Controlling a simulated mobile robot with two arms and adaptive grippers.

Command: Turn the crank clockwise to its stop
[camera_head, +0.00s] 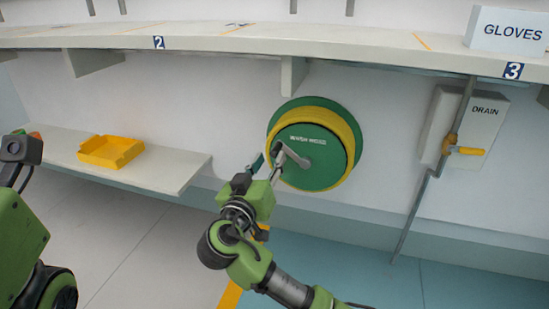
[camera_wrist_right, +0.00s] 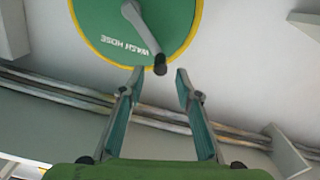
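The hose reel (camera_head: 325,172) is a green disc with a yellow rim on the wall, lettered WASH HOSE. It also shows at the top of the right wrist view (camera_wrist_right: 105,45). Its grey crank (camera_head: 293,156) points from the disc towards my right gripper. In the right wrist view the crank (camera_wrist_right: 145,32) ends in a dark knob (camera_wrist_right: 160,65). My right gripper (camera_head: 267,162) is open, and its fingertips (camera_wrist_right: 159,76) lie on either side of the knob in the picture. I see no contact. My left gripper's fingers are not visible; only green arm parts show at the left edge.
A long shelf (camera_head: 240,40) runs above the reel, with a GLOVES box (camera_head: 508,30) at right. A lower shelf (camera_head: 165,172) holds a yellow tray (camera_head: 110,151). A DRAIN box (camera_head: 475,112) with a yellow-handled valve (camera_head: 465,150) and pipe stands right of the reel.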

